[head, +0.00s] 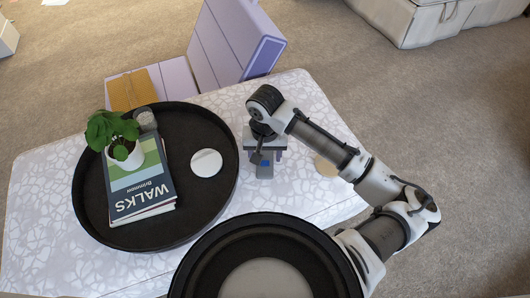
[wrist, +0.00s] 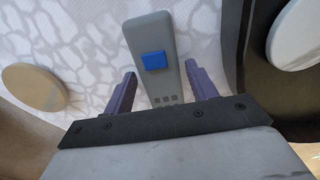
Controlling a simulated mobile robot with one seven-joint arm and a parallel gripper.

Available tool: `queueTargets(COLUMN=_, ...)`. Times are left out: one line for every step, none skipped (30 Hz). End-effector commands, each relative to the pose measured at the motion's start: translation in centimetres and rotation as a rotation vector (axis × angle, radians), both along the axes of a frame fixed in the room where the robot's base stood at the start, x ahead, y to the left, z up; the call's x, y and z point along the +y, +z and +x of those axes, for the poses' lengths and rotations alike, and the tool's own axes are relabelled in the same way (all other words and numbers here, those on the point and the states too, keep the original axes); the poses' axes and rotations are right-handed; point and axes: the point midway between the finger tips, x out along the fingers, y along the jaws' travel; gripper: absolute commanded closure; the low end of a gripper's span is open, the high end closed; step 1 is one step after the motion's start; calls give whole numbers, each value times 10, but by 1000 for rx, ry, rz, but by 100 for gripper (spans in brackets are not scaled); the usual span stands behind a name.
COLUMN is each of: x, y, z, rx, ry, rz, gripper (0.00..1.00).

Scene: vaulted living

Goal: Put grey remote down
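The grey remote (wrist: 165,80), with a blue patch on its face, shows between my gripper's two purple fingers (wrist: 161,88) in the wrist view. A narrow gap shows on each side of it, so the fingers look open around it and not clamped. In the head view my gripper (head: 264,157) points down over the white patterned ottoman top (head: 310,100), right of the black round tray.
The black tray (head: 215,215) holds books (head: 145,185), a potted plant (head: 122,150) and a white disc (head: 206,163). A tan disc (wrist: 34,88) lies on the other side of my gripper. A lilac chair (head: 230,45) stands behind the ottoman.

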Motion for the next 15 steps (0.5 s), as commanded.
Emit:
queueTargets(x=0, y=0, z=0, rx=0, ry=0, rz=0, gripper=36)
queueTargets(x=0, y=0, z=0, rx=0, ry=0, rz=0, gripper=35)
queueTargets(x=0, y=0, z=0, rx=0, ry=0, rz=0, gripper=35)
queueTargets(x=0, y=0, z=0, rx=0, ry=0, rz=0, gripper=35)
queueTargets(x=0, y=0, z=0, rx=0, ry=0, rz=0, gripper=35)
queueTargets(x=0, y=0, z=0, rx=0, ry=0, rz=0, gripper=35)
queueTargets(x=0, y=0, z=0, rx=0, ry=0, rz=0, gripper=35)
queueTargets(x=0, y=0, z=0, rx=0, ry=0, rz=0, gripper=35)
queueTargets(x=0, y=1, z=0, rx=0, ry=0, rz=0, gripper=35)
queueTargets(x=0, y=2, z=0, rx=0, ry=1, rz=0, gripper=35)
queueTargets(x=0, y=3, z=0, rx=0, ry=1, rz=0, gripper=35)
queueTargets(x=0, y=6, z=0, rx=0, ry=1, rz=0, gripper=35)
queueTargets(x=0, y=9, z=0, rx=0, ry=1, rz=1, gripper=35)
queueTargets(x=1, y=13, z=0, rx=0, ry=2, rz=1, gripper=35)
queueTargets(x=0, y=20, z=0, rx=-1, ry=1, rz=1, gripper=35)
